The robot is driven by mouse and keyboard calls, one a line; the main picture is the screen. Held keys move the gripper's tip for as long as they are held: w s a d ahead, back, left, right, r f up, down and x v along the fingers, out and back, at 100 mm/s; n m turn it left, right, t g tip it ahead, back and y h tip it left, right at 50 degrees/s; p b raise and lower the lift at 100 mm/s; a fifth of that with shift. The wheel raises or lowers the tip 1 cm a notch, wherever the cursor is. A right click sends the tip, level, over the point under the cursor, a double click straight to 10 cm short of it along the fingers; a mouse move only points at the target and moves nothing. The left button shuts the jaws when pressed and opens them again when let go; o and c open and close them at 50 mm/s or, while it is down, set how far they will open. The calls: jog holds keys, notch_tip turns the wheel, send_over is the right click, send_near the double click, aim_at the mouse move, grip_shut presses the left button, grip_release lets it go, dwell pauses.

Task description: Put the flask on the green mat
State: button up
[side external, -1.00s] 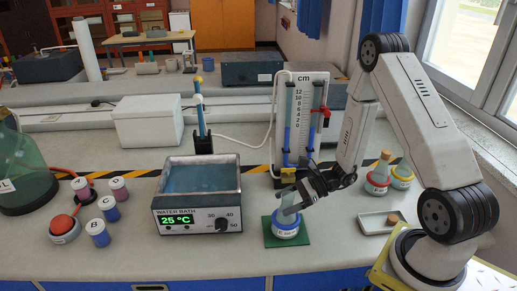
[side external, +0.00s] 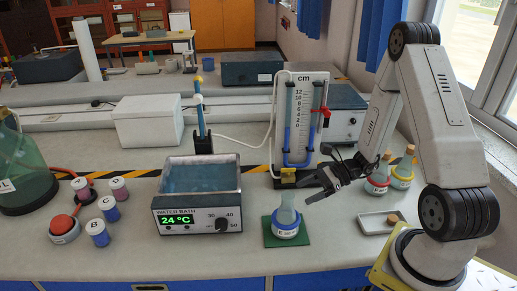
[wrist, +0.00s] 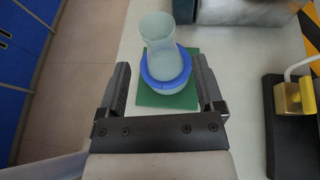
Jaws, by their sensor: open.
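The flask (side external: 287,215) is pale glass with a blue ring around its body and a white label low down. It stands upright on the green mat (side external: 301,240), near the bench's front edge. In the wrist view the flask (wrist: 160,45) and the mat (wrist: 150,98) lie ahead of my gripper (wrist: 163,75). My gripper (side external: 308,190) is open and empty. In the side view it is above and to the right of the flask, apart from it.
The water bath (side external: 197,200), reading 24 °C, stands left of the mat. The manometer board (side external: 302,130) stands behind. Two stoppered flasks, one with a red ring (side external: 377,185) and one with a yellow ring (side external: 402,175), and a small tray (side external: 378,223) are at the right.

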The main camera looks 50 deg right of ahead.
jog(key=shift+v, duration=2.65)
jog(key=a+r+n+g+h, duration=0.2)
jog(key=a+n+h, duration=0.3)
jog(key=n, duration=0.7)
jog(key=a+r+n+g+h, duration=0.3)
jog(key=a+n+h, duration=0.3)
jog(key=a+n, duration=0.3)
jog(key=r+n, duration=0.1)
jog(key=n, duration=0.3)
jog(key=shift+s+r, duration=0.15)
